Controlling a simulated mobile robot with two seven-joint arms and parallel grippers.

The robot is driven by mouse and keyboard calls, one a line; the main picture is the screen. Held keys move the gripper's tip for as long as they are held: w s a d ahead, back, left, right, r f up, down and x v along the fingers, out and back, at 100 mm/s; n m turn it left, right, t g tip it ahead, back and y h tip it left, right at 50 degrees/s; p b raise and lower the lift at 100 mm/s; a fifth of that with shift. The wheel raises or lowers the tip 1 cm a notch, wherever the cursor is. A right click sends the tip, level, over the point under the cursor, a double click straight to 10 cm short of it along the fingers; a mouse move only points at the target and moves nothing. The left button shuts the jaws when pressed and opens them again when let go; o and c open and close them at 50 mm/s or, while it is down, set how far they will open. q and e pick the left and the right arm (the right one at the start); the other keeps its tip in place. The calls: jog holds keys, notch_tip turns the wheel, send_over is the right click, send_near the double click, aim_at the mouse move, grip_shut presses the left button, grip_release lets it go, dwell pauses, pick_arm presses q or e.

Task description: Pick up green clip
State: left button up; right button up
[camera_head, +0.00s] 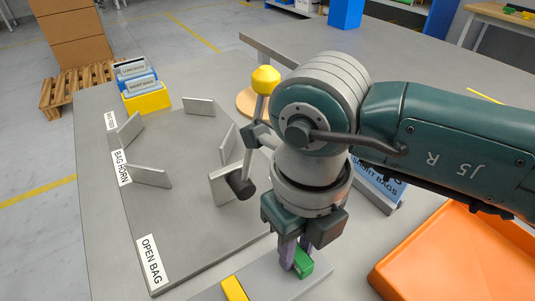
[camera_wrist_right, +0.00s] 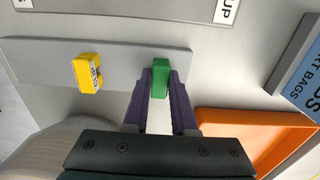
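The green clip (camera_head: 303,262) stands on the grey strip (camera_head: 275,278) at the front of the table. It also shows in the right wrist view (camera_wrist_right: 160,78), at the tips of my right gripper (camera_wrist_right: 161,88). The purple fingers of the right gripper (camera_head: 295,252) reach down to the clip, one on each side. Little or no gap shows between fingers and clip, so I cannot tell whether they grip it. The clip's lower part is hidden in the head view. My left gripper is not in view.
A yellow clip (camera_head: 234,289) is on the same strip, left of the green one. An orange tray (camera_head: 455,255) lies to the right. Several upright metal plates (camera_head: 150,176) stand on the fixture at left. A blue bag holder (camera_head: 378,187) is behind my right arm.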

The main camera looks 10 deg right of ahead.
grip_shut()
